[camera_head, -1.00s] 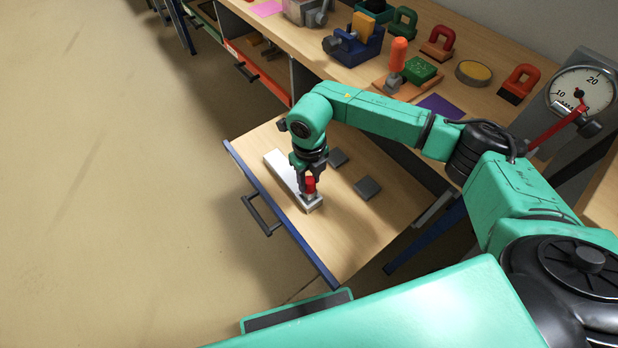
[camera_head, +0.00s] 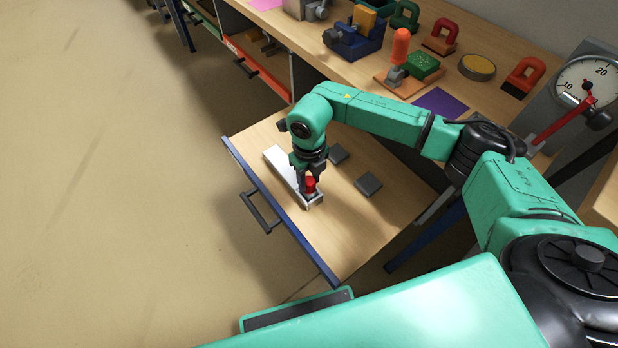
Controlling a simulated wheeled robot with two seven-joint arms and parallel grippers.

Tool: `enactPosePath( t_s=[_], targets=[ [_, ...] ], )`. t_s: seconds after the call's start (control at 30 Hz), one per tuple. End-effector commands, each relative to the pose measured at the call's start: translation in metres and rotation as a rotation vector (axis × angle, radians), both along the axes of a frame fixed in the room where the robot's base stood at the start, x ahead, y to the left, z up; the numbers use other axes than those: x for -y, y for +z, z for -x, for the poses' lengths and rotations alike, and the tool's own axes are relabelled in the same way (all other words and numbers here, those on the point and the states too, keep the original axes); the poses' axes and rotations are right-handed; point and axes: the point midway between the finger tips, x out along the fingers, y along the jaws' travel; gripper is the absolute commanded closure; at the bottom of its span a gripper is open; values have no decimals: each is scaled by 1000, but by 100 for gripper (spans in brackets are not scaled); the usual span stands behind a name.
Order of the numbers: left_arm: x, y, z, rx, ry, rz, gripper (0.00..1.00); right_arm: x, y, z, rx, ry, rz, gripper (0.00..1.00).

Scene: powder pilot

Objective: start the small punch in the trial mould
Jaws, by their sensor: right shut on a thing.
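My right gripper (camera_head: 309,177) points down over an open drawer (camera_head: 340,225) and is shut on a small red-topped punch (camera_head: 310,185). The punch is upright at the near end of a long pale metal block (camera_head: 282,163), which I take to be the trial mould. The punch's lower end is hidden by the gripper and the block's raised end, so I cannot tell how far it is in. My left gripper is not in view.
Two dark grey square plates (camera_head: 368,184) (camera_head: 338,154) lie in the drawer to the right of the block. The bench (camera_head: 440,80) behind carries a blue vice (camera_head: 354,38), an orange-handled tool (camera_head: 400,47) and a dial press (camera_head: 585,85).

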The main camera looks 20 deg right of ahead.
Motion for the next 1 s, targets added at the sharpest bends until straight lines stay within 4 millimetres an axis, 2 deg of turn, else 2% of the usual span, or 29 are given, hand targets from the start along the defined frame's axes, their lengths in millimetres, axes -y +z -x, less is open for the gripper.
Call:
enactPosePath(
  t_s=[0.67,0.7,0.77,1.0],
  targets=[
    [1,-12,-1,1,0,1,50,0,-15,0,0,0,0,100],
    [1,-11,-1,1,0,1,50,0,-14,0,0,0,0,48],
    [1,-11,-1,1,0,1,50,0,-14,0,0,0,0,25],
    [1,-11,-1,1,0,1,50,0,-14,0,0,0,0,25]
  ],
)
